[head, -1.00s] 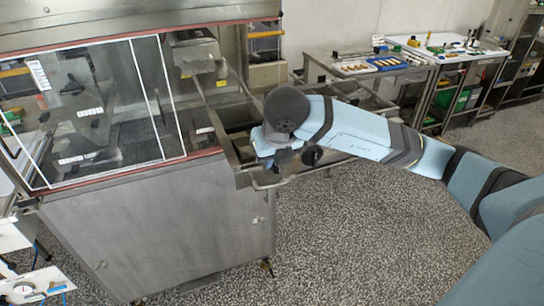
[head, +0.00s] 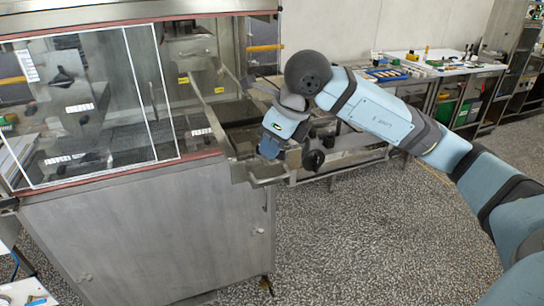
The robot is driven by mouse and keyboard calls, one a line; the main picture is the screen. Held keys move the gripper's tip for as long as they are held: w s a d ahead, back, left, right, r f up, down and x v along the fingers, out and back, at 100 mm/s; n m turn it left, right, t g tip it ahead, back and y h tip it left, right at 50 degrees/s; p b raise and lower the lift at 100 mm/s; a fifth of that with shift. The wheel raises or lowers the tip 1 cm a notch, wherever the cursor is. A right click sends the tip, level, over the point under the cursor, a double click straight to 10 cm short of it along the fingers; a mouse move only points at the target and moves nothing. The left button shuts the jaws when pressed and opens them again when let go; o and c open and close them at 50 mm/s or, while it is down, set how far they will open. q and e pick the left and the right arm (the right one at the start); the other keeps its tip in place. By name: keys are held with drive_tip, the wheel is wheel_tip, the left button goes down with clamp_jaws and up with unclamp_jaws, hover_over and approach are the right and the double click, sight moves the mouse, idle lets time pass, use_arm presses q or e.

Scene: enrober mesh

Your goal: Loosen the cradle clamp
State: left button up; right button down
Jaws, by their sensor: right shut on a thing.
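My right gripper (head: 270,154) is at the front end of the metal frame that sticks out from the machine's right side. My own blue wrist covers most of the fingers. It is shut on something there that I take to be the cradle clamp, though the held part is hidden. A round black knob (head: 313,160) shows just right of the gripper, on the same frame, apart from the visible part of the wrist. My left gripper is not in view.
The steel machine (head: 150,235) with its clear guard panels (head: 95,105) fills the left. A metal tray (head: 268,173) juts out below my right wrist. A bench (head: 440,72) with tools and trays stands along the back wall. The speckled floor at right is clear.

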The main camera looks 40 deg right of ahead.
drive_tip(key=n+y+b, duration=0.1)
drive_tip(key=n, duration=0.1)
drive_tip(key=shift+f+n+g+b, duration=0.15)
drive_tip(key=shift+n+g+b, duration=0.15)
drive_tip(key=shift+n, duration=0.1)
drive_tip(key=n+b, duration=0.1)
drive_tip(key=n, duration=0.1)
drive_tip(key=shift+w+n+g+y, duration=0.1)
drive_tip(key=shift+n+g+y, duration=0.2)
drive_tip(key=shift+g+y, duration=0.1)
drive_tip(key=n+g+b, duration=0.1)
drive_tip(key=n, duration=0.2)
drive_tip(key=shift+d, duration=0.1)
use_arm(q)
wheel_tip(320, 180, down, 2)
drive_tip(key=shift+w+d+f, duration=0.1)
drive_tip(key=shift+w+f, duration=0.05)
use_arm(e)
drive_tip(key=shift+n, duration=0.3)
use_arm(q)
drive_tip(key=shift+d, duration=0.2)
use_arm(e)
drive_tip(key=c, duration=1.2)
unclamp_jaws()
drive_tip(key=shift+o, duration=0.2)
